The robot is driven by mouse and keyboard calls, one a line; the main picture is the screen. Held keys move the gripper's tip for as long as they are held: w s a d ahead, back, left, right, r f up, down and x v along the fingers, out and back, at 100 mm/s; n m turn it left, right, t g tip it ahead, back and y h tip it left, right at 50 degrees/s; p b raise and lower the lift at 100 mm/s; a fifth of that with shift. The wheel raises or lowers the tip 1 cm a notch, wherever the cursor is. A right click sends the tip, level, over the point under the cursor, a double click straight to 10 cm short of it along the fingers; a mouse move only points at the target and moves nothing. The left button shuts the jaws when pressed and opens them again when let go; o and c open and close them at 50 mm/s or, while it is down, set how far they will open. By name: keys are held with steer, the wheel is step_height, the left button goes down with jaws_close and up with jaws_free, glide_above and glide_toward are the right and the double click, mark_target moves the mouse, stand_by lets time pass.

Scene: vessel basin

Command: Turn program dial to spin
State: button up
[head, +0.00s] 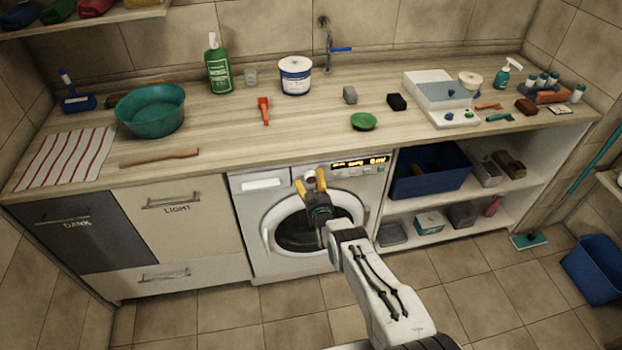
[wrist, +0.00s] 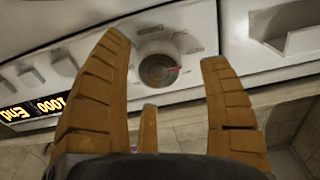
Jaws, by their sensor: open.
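The washing machine (head: 262,210) stands under the worktop with its round door shut. Its program dial (wrist: 158,68) is a round grey knob with a red mark, which points to the right in the wrist view. Small labels surround the dial but are too blurred to read. My gripper (head: 309,178) is open in front of the machine's upper panel; in the wrist view its orange fingers (wrist: 164,52) are spread on either side of the dial, with a third finger below. I cannot tell whether any finger touches it.
A lit display (wrist: 38,108) reading "1000" and "End" is beside several buttons (wrist: 30,78). The detergent drawer (wrist: 287,28) is on the dial's other side. The worktop edge (head: 225,171) overhangs the panel closely. A blue bin (head: 430,180) sits on the shelf to the right.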

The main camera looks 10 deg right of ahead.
steer(key=shift+w+b, duration=0.45)
steer(key=shift+w, duration=0.4)
steer(key=shift+c, duration=0.5)
steer(key=shift+w+r, duration=0.1)
steer(key=c, duration=1.1)
